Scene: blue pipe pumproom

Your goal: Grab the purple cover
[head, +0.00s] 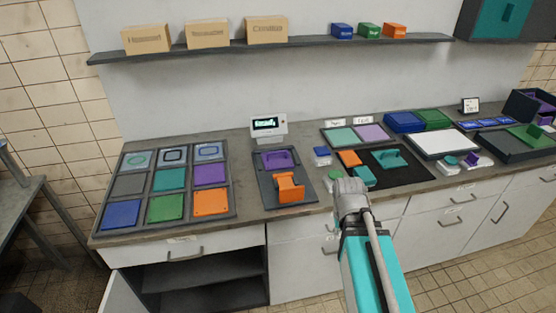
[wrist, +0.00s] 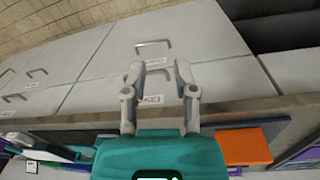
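Several purple pieces show in the head view, and I cannot tell for sure which is the cover. One purple piece with a raised part (head: 277,159) lies on the dark tray behind an orange piece (head: 290,187). A flat purple plate (head: 372,133) lies in the back tray, right of a pale green one. Another purple plate (head: 210,174) lies in the left grid tray. My gripper (head: 350,187) is over the counter's front edge, right of the orange piece. In the wrist view my gripper (wrist: 160,72) has its fingers apart, with nothing between them.
A small display device (head: 268,127) stands behind the dark tray. Teal pieces lie on a black mat (head: 408,173) right of my gripper. A shelf (head: 270,48) with boxes hangs above. Drawers (head: 185,254) are below the counter; a cabinet below is open.

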